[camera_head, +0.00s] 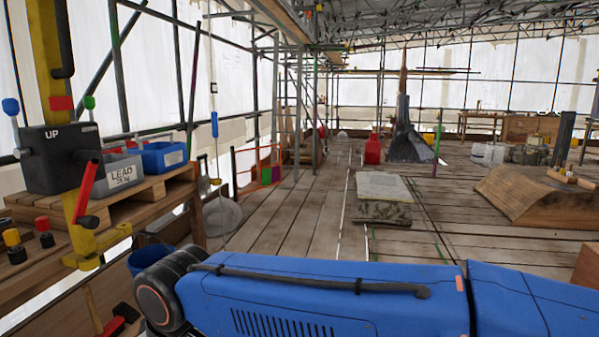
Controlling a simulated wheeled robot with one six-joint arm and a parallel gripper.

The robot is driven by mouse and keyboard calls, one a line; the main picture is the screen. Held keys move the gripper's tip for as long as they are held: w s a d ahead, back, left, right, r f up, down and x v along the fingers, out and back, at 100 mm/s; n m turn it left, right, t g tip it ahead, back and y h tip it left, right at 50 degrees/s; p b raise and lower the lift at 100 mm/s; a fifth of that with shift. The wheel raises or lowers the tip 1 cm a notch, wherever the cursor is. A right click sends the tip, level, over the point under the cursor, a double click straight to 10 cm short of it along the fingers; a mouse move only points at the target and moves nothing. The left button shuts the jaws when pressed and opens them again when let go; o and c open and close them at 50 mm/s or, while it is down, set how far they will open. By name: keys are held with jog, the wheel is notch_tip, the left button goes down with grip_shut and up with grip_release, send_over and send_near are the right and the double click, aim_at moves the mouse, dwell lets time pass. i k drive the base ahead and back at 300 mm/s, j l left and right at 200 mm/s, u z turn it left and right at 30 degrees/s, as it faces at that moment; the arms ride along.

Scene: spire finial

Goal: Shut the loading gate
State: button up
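A low orange-red barred frame (244,165), which may be the loading gate, stands past the bench on the left, in front of the white sheeting. Small orange, purple and green panels are at its right end. I cannot tell whether it is open or shut. My gripper is not in view; only the blue links of my arm cross the bottom of the picture, well short of the frame.
A wooden bench (152,198) at left carries a grey LEAD box (118,176) and a blue box (160,156). A black UP control box (58,158) hangs on a yellow post. Stacked slabs (383,187) lie mid-floor. Planks between are mostly clear. A timber block (525,197) is right.

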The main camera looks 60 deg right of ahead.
aim_at(276, 171)
jog(key=z, duration=2)
jog(key=i+z, duration=0.1)
jog(key=i, duration=7.85)
jog(key=i+u, duration=0.1)
jog(key=i, duration=0.55)
jog(key=i+l+u, duration=0.1)
jog(key=i, duration=0.55)
